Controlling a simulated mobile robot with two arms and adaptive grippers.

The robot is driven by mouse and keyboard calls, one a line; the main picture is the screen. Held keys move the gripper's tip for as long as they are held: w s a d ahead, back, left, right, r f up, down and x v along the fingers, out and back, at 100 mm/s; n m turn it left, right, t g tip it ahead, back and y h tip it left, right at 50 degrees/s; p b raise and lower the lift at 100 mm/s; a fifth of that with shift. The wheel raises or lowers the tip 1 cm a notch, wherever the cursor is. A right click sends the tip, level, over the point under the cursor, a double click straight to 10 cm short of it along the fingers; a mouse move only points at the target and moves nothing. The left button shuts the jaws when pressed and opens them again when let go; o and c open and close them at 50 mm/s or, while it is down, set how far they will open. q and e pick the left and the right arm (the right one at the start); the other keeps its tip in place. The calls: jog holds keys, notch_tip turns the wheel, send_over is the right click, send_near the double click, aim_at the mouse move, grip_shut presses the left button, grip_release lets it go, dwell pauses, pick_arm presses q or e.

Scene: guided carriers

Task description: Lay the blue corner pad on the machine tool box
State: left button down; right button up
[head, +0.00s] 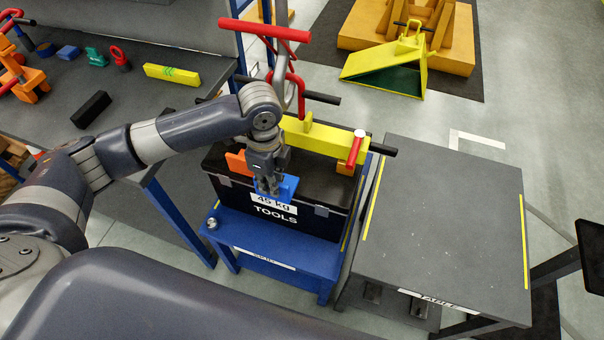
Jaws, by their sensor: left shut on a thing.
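My left gripper (268,184) points down over the front edge of the machine tool box. It is shut on the blue corner pad (289,186), which is at the box's front top edge, just above the white "45 kg" label. I cannot tell whether the pad touches the box. The machine tool box (325,174) is black, marked "TOOLS", and stands on a blue stand (310,252). An orange piece (236,163) sits at the lid's left side, partly hidden by my gripper. My right gripper is not in view.
A yellow bar clamp (325,138) with red handles lies along the back of the box. A bare grey table (445,230) stands close at right. A grey bench (130,70) at left holds a black block (91,109), a yellow bar (172,74) and several small parts.

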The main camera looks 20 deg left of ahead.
aim_at(295, 183)
pick_arm(q)
jog(key=w+d, duration=0.4)
jog(key=w, duration=0.1)
jog(key=shift+f+p, duration=0.2)
jog(key=shift+p, duration=0.1)
jog(key=shift+w+d+f+p, duration=0.15)
jog(key=shift+w+d+f, duration=0.1)
jog(key=shift+f, duration=0.4)
jog(key=shift+w+d+f+p, duration=0.15)
jog(key=shift+w+f, duration=0.15)
jog(key=shift+f, duration=0.35)
jog(key=shift+w+d+f+p, duration=0.15)
jog(key=shift+w+d+f, duration=0.1)
jog(key=shift+f, duration=0.4)
jog(key=shift+f, duration=0.1)
jog(key=c, duration=1.7)
grip_release()
jog(key=shift+o, duration=0.2)
